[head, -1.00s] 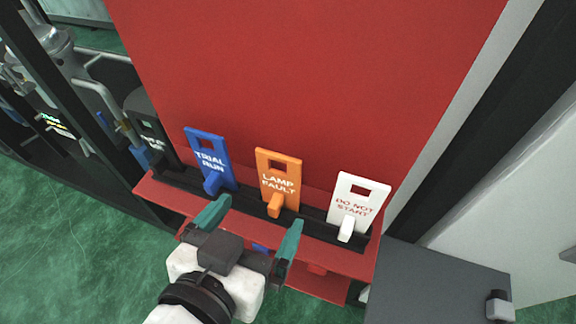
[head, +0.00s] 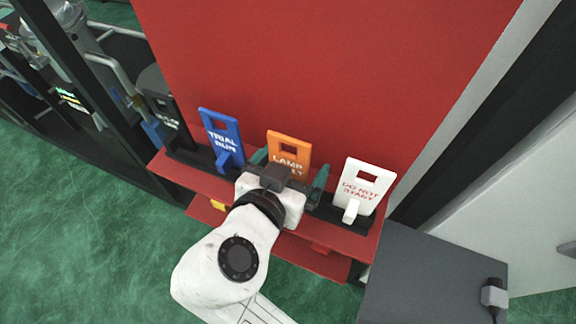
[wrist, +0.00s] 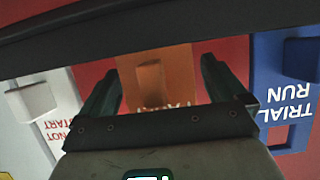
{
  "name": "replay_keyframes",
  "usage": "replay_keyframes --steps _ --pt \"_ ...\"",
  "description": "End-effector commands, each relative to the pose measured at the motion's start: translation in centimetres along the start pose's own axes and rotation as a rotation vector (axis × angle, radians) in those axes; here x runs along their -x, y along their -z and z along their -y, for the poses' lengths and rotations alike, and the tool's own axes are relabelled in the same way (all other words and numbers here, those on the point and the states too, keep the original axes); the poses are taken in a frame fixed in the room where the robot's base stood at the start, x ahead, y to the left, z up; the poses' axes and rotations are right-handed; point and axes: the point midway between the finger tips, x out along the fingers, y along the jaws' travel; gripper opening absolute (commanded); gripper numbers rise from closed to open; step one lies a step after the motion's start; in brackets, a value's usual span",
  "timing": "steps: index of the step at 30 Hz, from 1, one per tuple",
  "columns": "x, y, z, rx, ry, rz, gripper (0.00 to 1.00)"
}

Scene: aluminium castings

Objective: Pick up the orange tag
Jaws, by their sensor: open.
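The orange tag (head: 289,149), marked LAMP FAULT, stands in a black rack on a red shelf, between a blue and a white tag. My gripper (head: 290,170) is open in front of it, with one green finger on each side of its lower part. In the head view the gripper hides the tag's lower half and its grip knob. In the wrist view the orange tag (wrist: 180,75) and its knob show between the two open fingers (wrist: 165,85). I cannot tell whether either finger touches it.
The blue TRIAL RUN tag (head: 221,138) stands close to the left finger. The white DO NOT START tag (head: 362,188) stands to the right. A black tag (head: 162,108) is at the far left. A red panel (head: 320,70) rises behind the rack.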

Motion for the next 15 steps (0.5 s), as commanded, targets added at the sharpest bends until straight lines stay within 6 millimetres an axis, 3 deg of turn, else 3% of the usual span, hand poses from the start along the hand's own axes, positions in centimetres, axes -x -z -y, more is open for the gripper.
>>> replay_keyframes --steps 5,15 --pt "-0.01 -0.03 -0.01 0.000 0.000 0.000 0.97" --pt "0.02 -0.02 -0.01 0.000 0.000 0.000 0.64"
